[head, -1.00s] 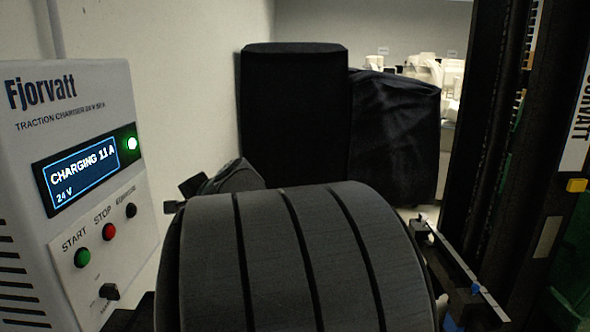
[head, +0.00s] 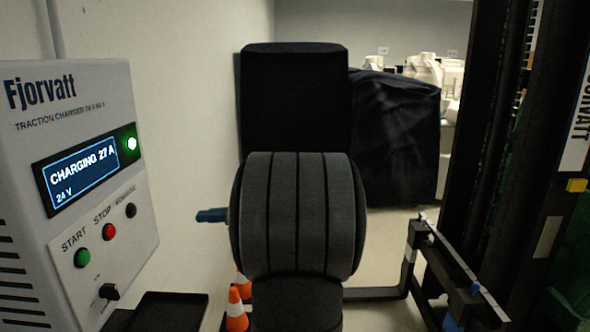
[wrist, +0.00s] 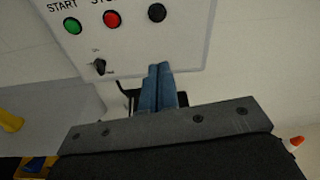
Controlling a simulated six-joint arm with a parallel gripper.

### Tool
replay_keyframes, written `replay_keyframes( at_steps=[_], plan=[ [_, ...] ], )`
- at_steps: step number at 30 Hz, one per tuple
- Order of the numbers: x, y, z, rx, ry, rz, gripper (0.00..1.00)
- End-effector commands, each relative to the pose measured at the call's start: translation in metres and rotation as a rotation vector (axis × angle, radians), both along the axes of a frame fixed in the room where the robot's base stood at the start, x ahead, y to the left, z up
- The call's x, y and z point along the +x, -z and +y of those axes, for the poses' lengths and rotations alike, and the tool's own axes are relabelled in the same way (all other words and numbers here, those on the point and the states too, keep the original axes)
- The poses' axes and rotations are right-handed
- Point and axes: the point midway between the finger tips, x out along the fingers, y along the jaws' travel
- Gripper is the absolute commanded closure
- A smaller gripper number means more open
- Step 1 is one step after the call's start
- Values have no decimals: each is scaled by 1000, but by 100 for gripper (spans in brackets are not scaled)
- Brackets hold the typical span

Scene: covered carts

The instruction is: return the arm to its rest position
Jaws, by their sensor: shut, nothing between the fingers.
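My gripper (head: 212,215) shows in the head view as blue fingers pointing left from my arm's large dark ribbed joint. In the wrist view its two blue fingers (wrist: 160,72) lie together, shut and empty. The charger (head: 135,215) stands at the left, its screen (head: 84,174) reading "CHARGING 27 A" and "24 V", with a green light lit. In the head view a gap shows between the fingers and the charger. In the wrist view the fingertips overlap the panel's lower edge, below the black button (wrist: 157,12).
A dark tray (head: 168,309) sits below the charger. Orange-white cones (head: 237,308) stand on the floor behind my arm. A black mast (head: 510,130) and a metal frame (head: 455,265) bound the right side. Open floor shows between.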

Motion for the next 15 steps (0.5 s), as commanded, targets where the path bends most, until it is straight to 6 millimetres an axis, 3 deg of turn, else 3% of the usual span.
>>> replay_keyframes(
  at_steps=[5, 6, 15],
  plan=[
    [4, -7, -23, 138, -20, 169, 100],
    [3, -8, -8, 136, -27, 167, 100],
    [3, -7, 50, 130, -25, 162, 100]
  ],
)
